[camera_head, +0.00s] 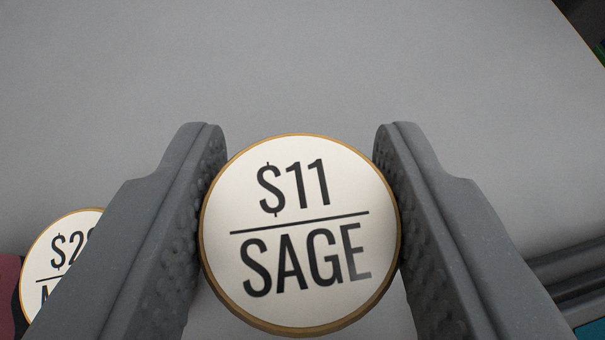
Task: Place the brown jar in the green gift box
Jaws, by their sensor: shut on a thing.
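A round jar top (300,235) with a white label reading "$11 SAGE" and a thin tan-brown rim sits between the two fingers of my gripper (298,140). The grey fingers stand at its left and right sides and are shut on it. I look almost straight down on its top, so its body and colour below the rim are hidden. I cannot tell from this whether the jar is brown. No green gift box can be made out in this view.
A second round top (57,255), labelled "$2" and partly hidden by my left finger, is at the lower left beside a dark pink thing (10,295). The grey counter (300,60) is clear ahead. Its edge runs across the upper right corner. Dark bars (572,272) lie at the lower right.

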